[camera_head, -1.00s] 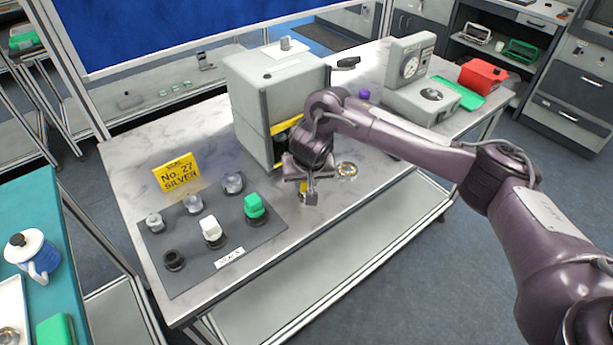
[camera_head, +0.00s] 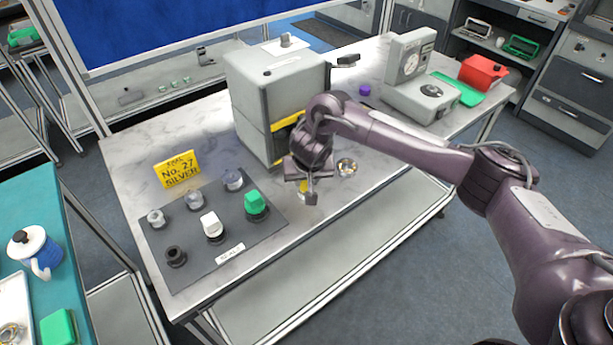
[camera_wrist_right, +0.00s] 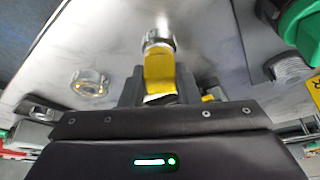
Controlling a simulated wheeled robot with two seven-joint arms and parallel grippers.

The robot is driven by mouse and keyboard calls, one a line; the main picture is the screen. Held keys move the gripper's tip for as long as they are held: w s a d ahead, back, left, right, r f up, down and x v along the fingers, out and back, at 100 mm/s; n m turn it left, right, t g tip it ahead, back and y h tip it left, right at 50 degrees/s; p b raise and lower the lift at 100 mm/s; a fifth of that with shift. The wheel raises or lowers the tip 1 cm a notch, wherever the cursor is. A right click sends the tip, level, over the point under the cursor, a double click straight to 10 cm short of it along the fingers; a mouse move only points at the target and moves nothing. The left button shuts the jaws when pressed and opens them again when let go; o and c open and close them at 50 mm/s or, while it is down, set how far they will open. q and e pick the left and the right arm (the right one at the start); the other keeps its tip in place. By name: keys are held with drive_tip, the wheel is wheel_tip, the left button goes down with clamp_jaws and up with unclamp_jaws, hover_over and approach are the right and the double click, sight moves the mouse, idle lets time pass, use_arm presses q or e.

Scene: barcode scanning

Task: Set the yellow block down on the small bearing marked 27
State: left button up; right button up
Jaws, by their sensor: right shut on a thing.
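My right gripper (camera_head: 305,190) is shut on the yellow block (camera_wrist_right: 159,72), low over the front part of the marble table. The block shows only as a small patch (camera_head: 303,186) in the head view. A silver cylinder (camera_wrist_right: 158,37) shows at the block's far end in the wrist view; whether it belongs to the block is unclear. A small shiny bearing (camera_head: 347,167) lies on the table right of the gripper, apart from it; a ring like it shows in the wrist view (camera_wrist_right: 88,84). I cannot read a 27 on it. My left gripper is out of view.
A dark mat (camera_head: 190,275) holds silver and black cylinders, a white block (camera_head: 211,223) and a green block (camera_head: 255,202). A yellow sign (camera_head: 179,170) reads "No. 27 SILVER". A grey machine (camera_head: 260,95) stands behind the gripper. A purple piece (camera_head: 364,89) lies farther back.

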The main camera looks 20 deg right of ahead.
drive_tip(key=shift+f, duration=0.3)
drive_tip(key=o, duration=1.5)
wheel_tip(320, 180, up, 8)
drive_tip(key=p, duration=1)
drive_tip(key=shift+f, duration=0.2)
drive_tip(key=shift+f, duration=0.1)
